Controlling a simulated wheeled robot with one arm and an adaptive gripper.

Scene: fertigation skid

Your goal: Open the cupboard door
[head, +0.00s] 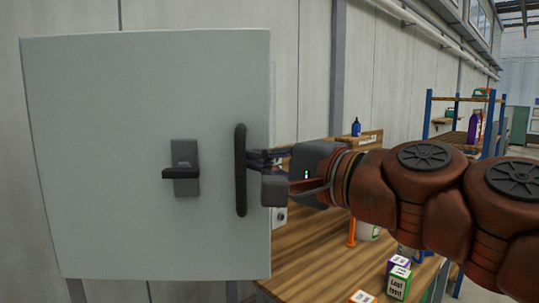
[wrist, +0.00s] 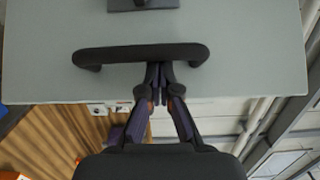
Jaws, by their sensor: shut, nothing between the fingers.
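The cupboard door (head: 100,120) is a large pale grey panel at the left of the head view. It also fills the upper part of the wrist view (wrist: 240,75). A black vertical bar handle (head: 240,170) sits near its right edge, and it lies across the wrist view (wrist: 110,54). A dark grey latch with a black lever (head: 183,172) is left of the handle; the lever is horizontal. My gripper (head: 250,160) is at the handle's right side, its fingers together and empty. In the wrist view the fingertips (wrist: 158,72) meet the bar's edge; whether they reach behind it is unclear.
A wooden workbench (head: 310,255) stands right of and below the door, with small labelled boxes (head: 398,280), an orange item (head: 351,233) and a blue bottle (head: 356,128). A blue-framed shelf (head: 428,115) stands further back. A pale panelled wall (head: 300,60) is behind.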

